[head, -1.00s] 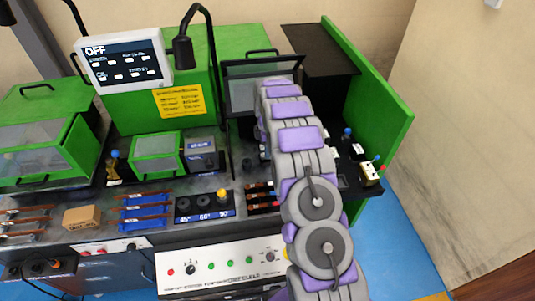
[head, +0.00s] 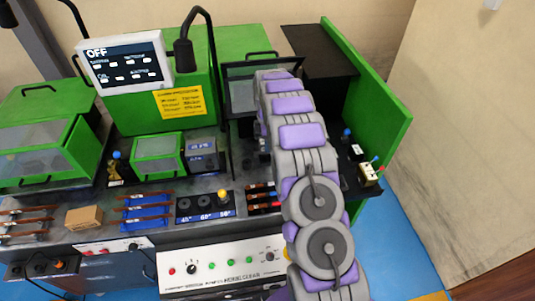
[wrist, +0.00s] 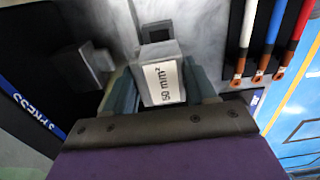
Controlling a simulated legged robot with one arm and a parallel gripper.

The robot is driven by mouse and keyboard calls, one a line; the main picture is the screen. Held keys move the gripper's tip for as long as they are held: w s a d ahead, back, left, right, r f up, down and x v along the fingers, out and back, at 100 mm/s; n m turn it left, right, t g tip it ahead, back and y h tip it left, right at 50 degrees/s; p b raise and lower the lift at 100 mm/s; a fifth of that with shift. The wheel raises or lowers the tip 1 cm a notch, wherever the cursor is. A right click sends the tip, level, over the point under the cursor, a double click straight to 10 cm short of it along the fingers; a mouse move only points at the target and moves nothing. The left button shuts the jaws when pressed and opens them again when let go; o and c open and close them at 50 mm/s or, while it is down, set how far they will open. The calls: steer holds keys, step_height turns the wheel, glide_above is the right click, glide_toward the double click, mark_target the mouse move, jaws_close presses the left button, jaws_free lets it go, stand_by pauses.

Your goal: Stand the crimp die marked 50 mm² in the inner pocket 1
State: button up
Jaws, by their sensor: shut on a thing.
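In the wrist view my gripper (wrist: 165,88) is shut on a grey crimp die (wrist: 155,58) with a white label. The label shows upside-down, sideways text with "mm²"; its number is blurred and looks like 50, but I cannot be sure. A dark finger is on each side of the die. A grey surface lies behind it. In the head view my arm hides the gripper and the die. I cannot make out inner pocket 1 in either view.
In the wrist view a grey block (wrist: 90,65) and a dark press panel (wrist: 35,100) are at left. In the head view a green side wall (head: 375,100) stands right of my arm, and a die box (head: 203,153) stands left.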

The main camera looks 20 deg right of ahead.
step_height(320, 180, up, 2)
stand_by(0.4)
